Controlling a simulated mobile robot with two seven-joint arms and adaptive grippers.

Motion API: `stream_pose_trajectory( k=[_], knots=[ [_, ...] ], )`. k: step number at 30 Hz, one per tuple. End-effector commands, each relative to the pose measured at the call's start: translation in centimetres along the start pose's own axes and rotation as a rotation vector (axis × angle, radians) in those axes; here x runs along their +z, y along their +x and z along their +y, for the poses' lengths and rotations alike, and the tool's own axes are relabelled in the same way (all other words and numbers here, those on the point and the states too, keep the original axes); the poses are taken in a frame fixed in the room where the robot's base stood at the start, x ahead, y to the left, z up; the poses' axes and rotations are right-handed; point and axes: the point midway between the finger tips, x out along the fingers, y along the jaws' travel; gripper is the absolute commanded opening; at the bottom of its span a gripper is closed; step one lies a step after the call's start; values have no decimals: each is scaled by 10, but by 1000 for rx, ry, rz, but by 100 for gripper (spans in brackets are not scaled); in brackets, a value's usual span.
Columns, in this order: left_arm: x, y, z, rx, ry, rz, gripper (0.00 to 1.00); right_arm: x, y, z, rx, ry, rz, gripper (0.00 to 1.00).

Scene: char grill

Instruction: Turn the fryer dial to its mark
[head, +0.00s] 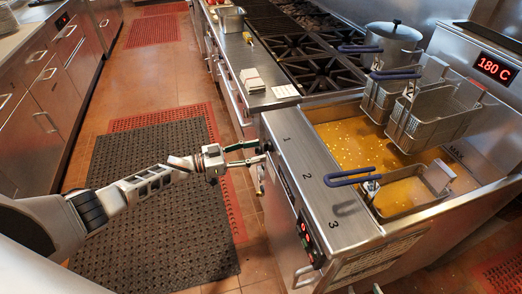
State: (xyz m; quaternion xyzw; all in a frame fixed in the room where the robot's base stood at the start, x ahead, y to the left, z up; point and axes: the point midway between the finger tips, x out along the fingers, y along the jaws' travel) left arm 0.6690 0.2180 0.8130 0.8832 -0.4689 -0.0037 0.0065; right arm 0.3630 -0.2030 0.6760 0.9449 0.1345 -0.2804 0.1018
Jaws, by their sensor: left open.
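The fryer (305,165) stands at the right, with numbers 1, 2 and 3 along its front ledge. A dark round knob (267,146) shows at the far end of its front panel, partly hidden by my fingers. A control with red marks (305,232) sits nearer on the same panel; its pointer and mark are too small to read. My left gripper (260,153) is open, its fingers at the far end of the panel by the knob. I cannot tell whether they touch it. My right gripper is not in view.
One fry basket (405,192) sits in the oil, its blue handle (350,177) reaching over the ledge. Raised baskets (430,117) hang behind. A display (495,69) reads 180 C. A burner range (315,70) adjoins the fryer. The aisle with dark mats (150,225) is clear.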

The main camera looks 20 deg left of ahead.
Motion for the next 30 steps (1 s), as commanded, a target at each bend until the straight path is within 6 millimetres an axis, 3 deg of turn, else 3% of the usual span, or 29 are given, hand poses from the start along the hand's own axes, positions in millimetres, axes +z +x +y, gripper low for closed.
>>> stream_pose_trajectory(
  k=[6,13,18,30],
  knots=[
    [1,-48,0,0,0,-3,45,0,0,0,0,1,1,40],
    [0,-82,0,0,-1,0,45,-1,0,0,0,1,1,40],
    [0,-92,0,1,-1,1,45,-1,0,-1,0,2,1,40],
    [0,-93,0,1,-1,1,45,-1,0,-1,-1,2,2,40]
  ],
)
